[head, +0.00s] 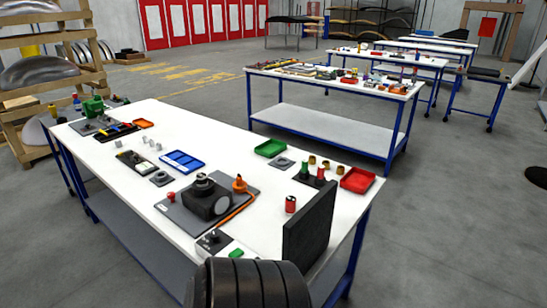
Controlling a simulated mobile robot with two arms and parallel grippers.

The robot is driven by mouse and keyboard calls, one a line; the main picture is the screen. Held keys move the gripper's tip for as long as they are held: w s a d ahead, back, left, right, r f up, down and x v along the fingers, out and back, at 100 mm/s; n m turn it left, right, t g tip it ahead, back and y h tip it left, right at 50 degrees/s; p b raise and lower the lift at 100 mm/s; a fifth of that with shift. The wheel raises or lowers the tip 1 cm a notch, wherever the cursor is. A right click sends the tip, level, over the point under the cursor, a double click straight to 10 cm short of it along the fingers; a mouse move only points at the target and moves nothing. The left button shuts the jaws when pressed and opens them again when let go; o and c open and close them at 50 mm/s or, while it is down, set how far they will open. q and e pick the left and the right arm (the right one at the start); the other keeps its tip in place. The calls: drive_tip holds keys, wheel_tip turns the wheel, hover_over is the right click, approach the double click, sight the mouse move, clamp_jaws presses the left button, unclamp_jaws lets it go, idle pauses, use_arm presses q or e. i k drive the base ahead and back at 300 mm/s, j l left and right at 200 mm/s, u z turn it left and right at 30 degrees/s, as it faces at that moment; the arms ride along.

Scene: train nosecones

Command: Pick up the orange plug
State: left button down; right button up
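The orange plug (239,184) appears to be the small orange piece standing upright at the right edge of a grey board (176,211) on the near white table. It is small, so fine detail is hard to tell. An orange strip or cable (236,208) runs along the board's right edge, just in front of it. A black round-bodied device (207,201) sits on the board to its left. Neither of my grippers shows in the head view, and nothing is seen touching the orange piece.
A red can (291,204), red tray (357,179), green tray (270,148) and blue tray (182,161) lie around. The table's white top (185,120) has clear patches.

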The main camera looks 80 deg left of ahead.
sight(239, 179)
drive_tip(key=i+l+u, duration=0.1)
drive_tip(key=i+u, duration=0.25)
drive_tip(key=i+l+u, duration=0.2)
drive_tip(key=i+u, duration=0.45)
drive_tip(key=u, duration=0.15)
drive_tip(key=i+u, duration=0.25)
drive_tip(key=u, duration=0.2)
drive_tip(key=i+l+u, duration=0.1)
drive_tip(key=u, duration=0.3)
drive_tip(key=i+l+u, duration=0.25)
drive_tip(key=u, duration=0.2)
drive_tip(key=i+l+u, duration=0.25)
drive_tip(key=u, duration=0.15)
